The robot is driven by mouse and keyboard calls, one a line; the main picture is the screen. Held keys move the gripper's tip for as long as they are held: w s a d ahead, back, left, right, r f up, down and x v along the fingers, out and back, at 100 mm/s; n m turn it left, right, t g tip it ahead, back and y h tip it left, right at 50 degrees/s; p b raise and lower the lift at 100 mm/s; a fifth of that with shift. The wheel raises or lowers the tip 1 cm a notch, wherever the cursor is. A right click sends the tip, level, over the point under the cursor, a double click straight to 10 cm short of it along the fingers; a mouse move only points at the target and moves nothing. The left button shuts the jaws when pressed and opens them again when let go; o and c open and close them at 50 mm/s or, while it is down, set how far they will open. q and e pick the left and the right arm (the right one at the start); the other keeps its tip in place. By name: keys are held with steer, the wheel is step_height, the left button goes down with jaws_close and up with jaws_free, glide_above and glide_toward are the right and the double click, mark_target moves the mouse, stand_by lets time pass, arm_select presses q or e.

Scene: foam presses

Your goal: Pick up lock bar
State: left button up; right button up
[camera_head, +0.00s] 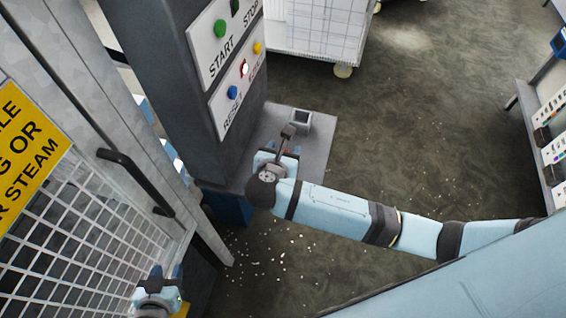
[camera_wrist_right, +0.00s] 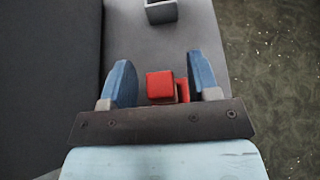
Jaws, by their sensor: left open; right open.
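A red square-ended piece (camera_wrist_right: 159,85), likely the lock bar, stands on the grey shelf (camera_wrist_right: 197,22) in the right wrist view. More red shows beside and below it. My right gripper (camera_wrist_right: 158,70) is open, with one blue finger on each side of the red piece and visible gaps between. In the head view, my right gripper (camera_head: 284,149) is over the shelf beside the control column, and it mostly hides the red piece. My left gripper (camera_head: 166,271) is open and empty low at the left, near the mesh door.
A grey square open holder (camera_head: 299,121) stands on the shelf, just beyond my right gripper. The control column (camera_head: 172,70) with buttons rises beside it. The mesh door (camera_head: 70,235) with a dark handle (camera_head: 135,178) is at left. A white cart (camera_head: 318,28) stands behind.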

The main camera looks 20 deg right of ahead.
steer(key=shift+w+d+f, duration=0.3)
steer(key=shift+w+d, duration=0.05)
steer(key=shift+w, duration=0.15)
jaws_close()
steer(key=shift+r, duration=0.15)
